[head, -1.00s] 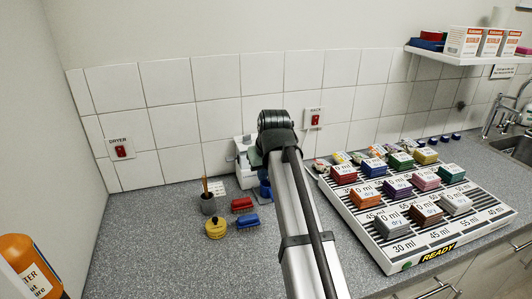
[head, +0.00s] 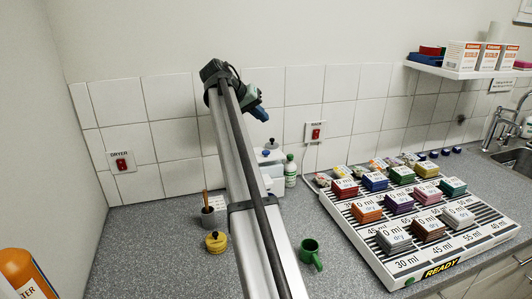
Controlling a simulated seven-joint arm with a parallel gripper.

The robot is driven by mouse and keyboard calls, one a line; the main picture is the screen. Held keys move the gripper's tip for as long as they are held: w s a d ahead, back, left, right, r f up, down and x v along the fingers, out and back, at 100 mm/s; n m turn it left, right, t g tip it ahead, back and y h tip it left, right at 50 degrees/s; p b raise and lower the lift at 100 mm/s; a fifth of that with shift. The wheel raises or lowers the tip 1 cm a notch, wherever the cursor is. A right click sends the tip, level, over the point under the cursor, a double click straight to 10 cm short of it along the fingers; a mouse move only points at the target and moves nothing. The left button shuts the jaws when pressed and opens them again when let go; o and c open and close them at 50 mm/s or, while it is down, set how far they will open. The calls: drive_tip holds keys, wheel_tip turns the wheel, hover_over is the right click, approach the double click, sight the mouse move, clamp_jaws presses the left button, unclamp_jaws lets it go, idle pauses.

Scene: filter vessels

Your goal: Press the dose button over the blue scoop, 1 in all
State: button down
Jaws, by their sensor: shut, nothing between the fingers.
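A white device (head: 272,172), which looks like the doser, stands by the back wall, partly behind my arm. A dark knob (head: 272,143) and a small blue knob (head: 266,153) show at its top; I cannot tell which part is the dose button. No blue scoop can be made out. My gripper (head: 262,114) is at the far end of my arm, above and a little left of the device, apart from it. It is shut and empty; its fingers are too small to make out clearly.
A green cup (head: 310,254), a yellow pot (head: 216,242), a grey cup with a stick (head: 209,218) and a green-capped bottle (head: 290,171) stand on the counter. A rack (head: 378,262) with several coloured stacks fills the right. An orange bottle (head: 20,272) is at front left.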

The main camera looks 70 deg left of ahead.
sight(266, 154)
drive_tip(key=shift+w+d+r+m, duration=0.1)
drive_tip(key=shift+d+m, duration=0.1)
drive_tip(key=shift+m, duration=0.3)
drive_tip(key=shift+w+d+m, duration=0.1)
drive_tip(key=shift+d+m, duration=0.05)
drive_tip(key=shift+m, duration=0.35)
drive_tip(key=shift+f, duration=4.45)
drive_tip(key=shift+f, duration=0.1)
drive_tip(key=shift+f, duration=0.35)
